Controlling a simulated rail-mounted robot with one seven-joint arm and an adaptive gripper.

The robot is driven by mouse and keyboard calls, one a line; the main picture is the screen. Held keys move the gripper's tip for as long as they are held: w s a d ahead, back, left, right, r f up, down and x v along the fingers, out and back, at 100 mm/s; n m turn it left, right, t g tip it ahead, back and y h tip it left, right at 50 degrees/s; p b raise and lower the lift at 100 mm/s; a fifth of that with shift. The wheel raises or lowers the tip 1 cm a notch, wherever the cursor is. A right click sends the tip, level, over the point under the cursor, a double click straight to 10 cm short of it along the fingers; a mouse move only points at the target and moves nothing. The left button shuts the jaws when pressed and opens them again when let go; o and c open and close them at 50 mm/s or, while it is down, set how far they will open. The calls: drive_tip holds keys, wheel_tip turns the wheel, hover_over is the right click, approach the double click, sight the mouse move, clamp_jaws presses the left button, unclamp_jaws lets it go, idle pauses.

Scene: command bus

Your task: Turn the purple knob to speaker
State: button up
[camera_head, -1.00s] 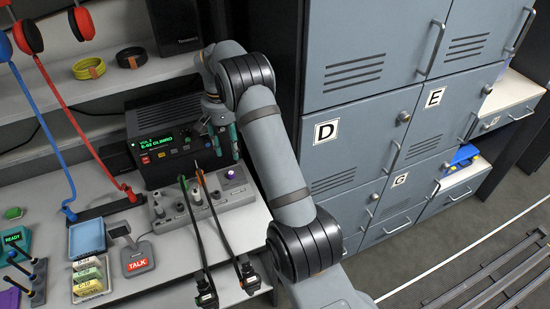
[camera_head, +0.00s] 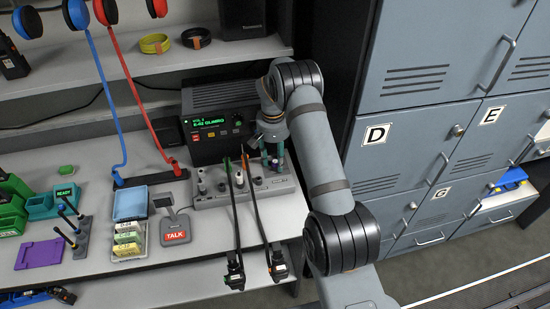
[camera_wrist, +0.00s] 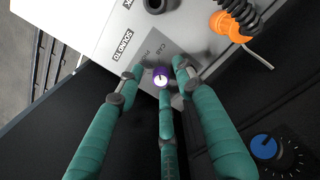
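The purple knob (camera_wrist: 161,76), with a pale top and a small dark mark, sits on the grey control panel (camera_head: 215,200). In the head view the knob (camera_head: 257,181) shows small beside my gripper's fingertips. My three-fingered teal gripper (camera_wrist: 161,82) is open, pointing down at the panel. In the wrist view its fingers stand around the knob with visible gaps to the two side fingers. The lower finger overlaps the knob's near edge, and I cannot tell if it touches. Labels next to the knob are partly hidden and small; "SOUND TO" and "CAB" can be made out.
A black radio unit (camera_head: 212,128) with a green display stands behind the panel. A talk microphone (camera_head: 174,222) stands left of the panel. Grey lockers (camera_head: 420,100) rise close on the right of my arm.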

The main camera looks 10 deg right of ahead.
drive_tip(key=shift+c, duration=0.6)
drive_tip(key=c, duration=0.7)
clamp_jaws()
drive_tip(key=shift+f, duration=0.1)
drive_tip(key=n+b, duration=0.1)
drive_tip(key=n, duration=0.2)
drive_tip(key=shift+s+n, duration=0.1)
drive_tip(key=shift+n, duration=0.3)
drive_tip(key=n+b, duration=0.1)
drive_tip(key=n, duration=0.3)
drive_tip(key=shift+n, duration=0.3)
drive_tip(key=n, duration=0.5)
drive_tip(key=shift+s, duration=0.1)
drive_tip(key=shift+d+n, duration=0.15)
drive_tip(key=shift+n, duration=1.95)
